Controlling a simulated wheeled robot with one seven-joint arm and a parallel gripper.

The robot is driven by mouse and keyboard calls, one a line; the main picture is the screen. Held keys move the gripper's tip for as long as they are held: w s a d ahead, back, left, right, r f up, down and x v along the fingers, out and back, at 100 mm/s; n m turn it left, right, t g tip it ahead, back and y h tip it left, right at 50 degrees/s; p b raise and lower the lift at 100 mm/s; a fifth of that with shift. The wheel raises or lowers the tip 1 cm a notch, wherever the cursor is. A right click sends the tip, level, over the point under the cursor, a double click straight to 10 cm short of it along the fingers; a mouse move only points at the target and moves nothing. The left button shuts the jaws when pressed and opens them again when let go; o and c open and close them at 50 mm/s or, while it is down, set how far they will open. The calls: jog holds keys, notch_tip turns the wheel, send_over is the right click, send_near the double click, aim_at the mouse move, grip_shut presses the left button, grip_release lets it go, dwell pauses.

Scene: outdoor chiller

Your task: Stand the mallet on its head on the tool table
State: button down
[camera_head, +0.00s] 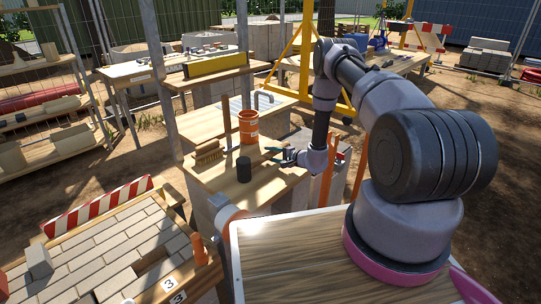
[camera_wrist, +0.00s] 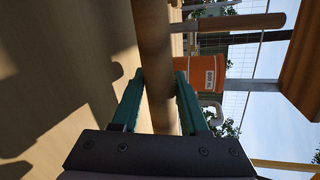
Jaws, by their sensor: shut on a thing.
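My gripper (camera_head: 270,155), with teal fingers, is low over the right part of the tool table (camera_head: 275,185). In the wrist view my gripper (camera_wrist: 159,76) is shut on the brown round handle of the mallet (camera_wrist: 152,35); the handle passes between the fingers and runs out of the top of the picture. No mallet head shows clearly there. In the head view a dark cylinder (camera_head: 244,170) is on the table just left of the fingers. It may be the mallet's head; I cannot tell whether it joins the handle.
An orange bucket (camera_head: 248,126) stands behind the gripper; it also shows in the wrist view (camera_wrist: 212,72). A brush (camera_head: 208,152) lies left of the dark cylinder. A brick panel (camera_head: 105,250) is at the front left. The table's front strip is bare.

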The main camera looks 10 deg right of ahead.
jog(key=shift+c, duration=2.1)
grip_release()
jog(key=shift+f, duration=0.1)
jog(key=shift+s, duration=0.1)
jog(key=v, duration=1.2)
jog(key=s+a+r+n+g+y, duration=0.1)
jog(key=s+a+r+n+g, duration=0.15)
jog(key=r, duration=0.85)
jog(key=s+a+r+n+g+y, duration=0.1)
jog(key=s+a+r+n+g, duration=0.2)
jog(key=r, duration=0.7)
jog(key=s+a+r+n+g+y, duration=0.1)
jog(key=s+a+r+n+g, duration=0.3)
jog(key=r, duration=0.7)
jog(key=s+d+r+t+h, duration=0.2)
jog(key=s+d+r+h, duration=0.2)
jog(key=s+r, duration=0.5)
jog(key=s+d+r+m+t+h, duration=0.1)
jog(key=s+d+r+t+h, duration=0.2)
jog(key=s+r+h, duration=0.3)
jog(key=s+r, duration=0.4)
jog(key=s, duration=0.2)
jog(key=shift+s+d+h, duration=0.35)
jog(key=shift+d+h, duration=0.05)
